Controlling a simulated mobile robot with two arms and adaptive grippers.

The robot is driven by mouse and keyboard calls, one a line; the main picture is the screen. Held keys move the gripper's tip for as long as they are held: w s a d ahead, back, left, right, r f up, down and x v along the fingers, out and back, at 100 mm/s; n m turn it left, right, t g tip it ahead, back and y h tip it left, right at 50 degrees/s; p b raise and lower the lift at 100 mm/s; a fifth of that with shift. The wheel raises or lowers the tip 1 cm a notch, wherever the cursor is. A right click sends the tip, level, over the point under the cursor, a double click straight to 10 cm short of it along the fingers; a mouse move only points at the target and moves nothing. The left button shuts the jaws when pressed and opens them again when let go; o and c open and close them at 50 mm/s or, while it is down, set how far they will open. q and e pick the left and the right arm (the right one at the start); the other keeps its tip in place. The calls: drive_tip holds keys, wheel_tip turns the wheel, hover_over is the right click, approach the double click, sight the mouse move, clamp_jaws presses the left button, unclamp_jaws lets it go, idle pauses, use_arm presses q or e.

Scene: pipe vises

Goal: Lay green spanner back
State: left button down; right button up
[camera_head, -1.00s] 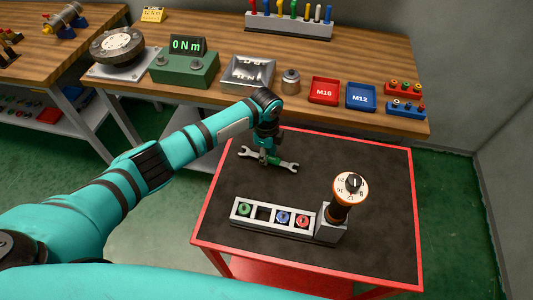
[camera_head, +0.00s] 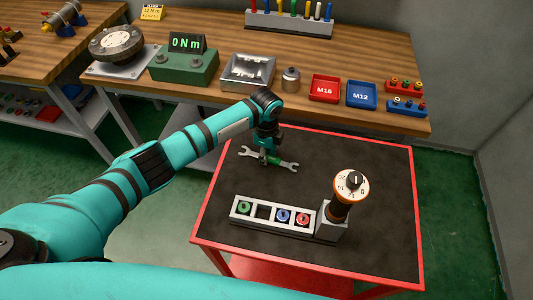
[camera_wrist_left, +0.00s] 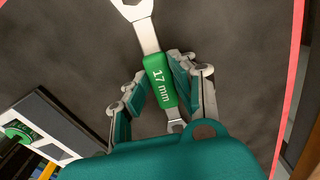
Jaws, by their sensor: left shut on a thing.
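The green spanner (camera_head: 287,165) has grey open ends and a green middle. It is at the back of the black-topped, red-edged cart (camera_head: 375,260), on or just above the surface; I cannot tell which. In the left wrist view its green handle (camera_wrist_left: 161,84) reads "17 mm". My left gripper (camera_head: 267,158) points down over the spanner and is shut on its green middle. In the left wrist view the fingers of my left gripper (camera_wrist_left: 158,75) lie on either side of the handle. My right gripper is not in view.
A grey holder (camera_head: 264,226) with coloured sockets stands at the cart's front, beside an upright orange-and-black dial tool (camera_head: 344,205). The bench behind holds a red M16 tray (camera_head: 324,88), a blue M12 tray (camera_head: 361,95) and a green readout box (camera_head: 184,66). The cart top around the spanner is clear.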

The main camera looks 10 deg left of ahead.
use_arm(q)
drive_tip(key=shift+f, duration=0.1)
idle(0.5)
drive_tip(key=c, duration=1)
unclamp_jaws()
wheel_tip(320, 180, up, 12)
drive_tip(key=shift+s+f, duration=0.1)
